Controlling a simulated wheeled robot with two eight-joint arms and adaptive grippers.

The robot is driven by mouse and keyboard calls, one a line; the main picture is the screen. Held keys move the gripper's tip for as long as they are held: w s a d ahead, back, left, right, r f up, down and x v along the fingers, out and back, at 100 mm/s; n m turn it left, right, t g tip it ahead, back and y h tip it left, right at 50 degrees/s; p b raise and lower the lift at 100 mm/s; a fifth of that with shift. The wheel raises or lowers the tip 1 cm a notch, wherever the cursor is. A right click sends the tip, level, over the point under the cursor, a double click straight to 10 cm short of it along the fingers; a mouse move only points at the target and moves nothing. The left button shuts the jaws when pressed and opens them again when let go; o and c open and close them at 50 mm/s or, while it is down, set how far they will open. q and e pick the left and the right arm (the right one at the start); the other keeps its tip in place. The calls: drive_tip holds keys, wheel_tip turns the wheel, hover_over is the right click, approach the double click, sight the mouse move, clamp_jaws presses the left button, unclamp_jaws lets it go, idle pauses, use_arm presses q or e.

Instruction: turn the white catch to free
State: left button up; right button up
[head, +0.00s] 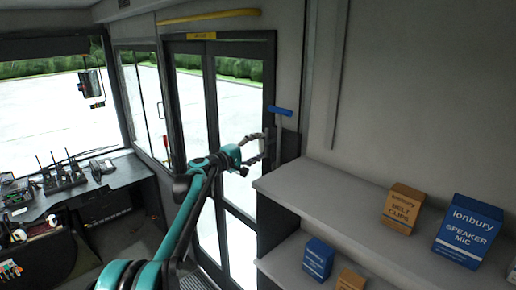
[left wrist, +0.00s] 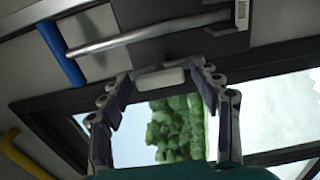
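The white catch (left wrist: 160,80) is a small pale bar on a grey mount beside the door frame, in the upper middle of the left wrist view. My left gripper (left wrist: 162,76) is open, with one finger to each side of the catch. Small gaps seem to show between the fingertips and the catch; I cannot tell whether either touches. In the head view my left gripper (head: 265,147) is at the right edge of the glass door, below a blue-handled lever (head: 281,111). I cannot make out the catch there. My right gripper is not in view.
The lever's silver rod (left wrist: 148,33) and blue grip (left wrist: 60,53) lie close to the fingers. A grey shelf (head: 315,197) at right holds a Belt Clips box (head: 402,209) and a Speaker Mic box (head: 468,231). A desk with radios (head: 62,177) is at left.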

use_arm(q)
drive_tip(key=v, duration=1.2)
idle(0.3)
